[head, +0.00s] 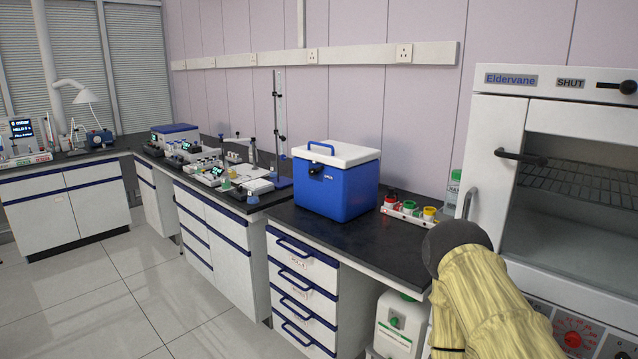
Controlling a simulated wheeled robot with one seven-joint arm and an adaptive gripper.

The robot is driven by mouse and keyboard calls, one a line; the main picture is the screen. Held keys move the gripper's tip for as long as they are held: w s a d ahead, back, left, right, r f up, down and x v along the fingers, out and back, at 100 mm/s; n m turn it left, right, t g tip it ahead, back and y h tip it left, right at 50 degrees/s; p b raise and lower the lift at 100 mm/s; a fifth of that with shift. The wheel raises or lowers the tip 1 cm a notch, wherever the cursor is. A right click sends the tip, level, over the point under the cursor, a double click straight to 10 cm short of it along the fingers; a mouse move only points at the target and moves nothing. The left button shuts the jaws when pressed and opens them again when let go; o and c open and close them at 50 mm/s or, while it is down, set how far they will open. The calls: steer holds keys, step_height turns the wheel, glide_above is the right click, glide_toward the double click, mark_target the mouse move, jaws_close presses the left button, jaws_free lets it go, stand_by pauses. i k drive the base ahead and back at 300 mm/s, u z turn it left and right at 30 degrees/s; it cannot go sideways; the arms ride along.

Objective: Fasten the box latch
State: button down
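A blue cool box (345,195) with a white lid (345,153) stands on the dark bench top. The lid is down on the box, and a blue handle (320,146) sits on top of it. A small black latch (316,169) is on the box's left-facing side, just below the lid. It is too small to tell whether it is fastened. My arm, in a yellow striped sleeve with a dark rounded joint, reaches in at the lower right, apart from the box. My gripper is not in view.
Right of the box are a rack (407,214) of colour-capped bottles and a clear bottle (452,190). A white oven cabinet (495,150) with a black handle stands at the right. Instruments (225,180) crowd the bench to the left. The bench before the box is clear.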

mark_target(312, 171)
steer(key=u, duration=0.55)
steer(key=i, duration=0.9)
steer(key=u, duration=0.2)
